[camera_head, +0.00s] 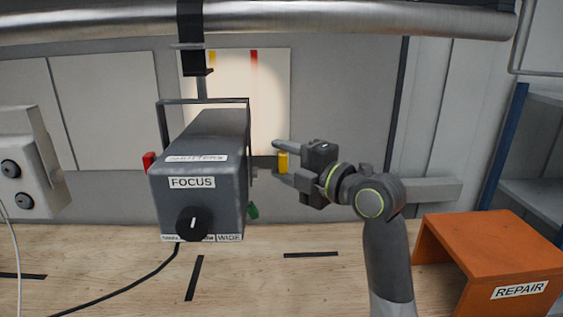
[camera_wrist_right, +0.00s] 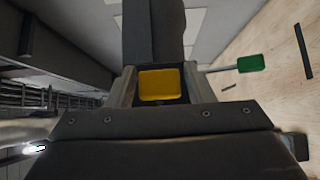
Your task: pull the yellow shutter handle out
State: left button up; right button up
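The yellow shutter handle (camera_head: 283,162) is a small flat tab on the right side of the grey lamp box (camera_head: 205,215). My right gripper (camera_head: 279,161) reaches in from the right, with one finger above the tab and one below it. In the right wrist view the yellow handle (camera_wrist_right: 161,84) fills the gap between the two fingers (camera_wrist_right: 160,88), and both seem to touch its edges. The handle's stem is mostly hidden. My left gripper is not in view.
A green handle (camera_head: 253,211) sticks out below the yellow one, and a red handle (camera_head: 149,161) is on the box's left side. A lit panel (camera_head: 270,95) stands behind. An orange REPAIR stand (camera_head: 490,245) is at the right. The wooden bench below is mostly clear.

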jog(key=shift+o, duration=0.9)
jog(key=shift+d, duration=0.15)
jog(key=shift+s, duration=0.1)
jog(key=b+v, duration=0.5)
jog(key=v, duration=1.2)
jog(key=shift+d+r, duration=0.1)
jog(key=shift+r, duration=0.05)
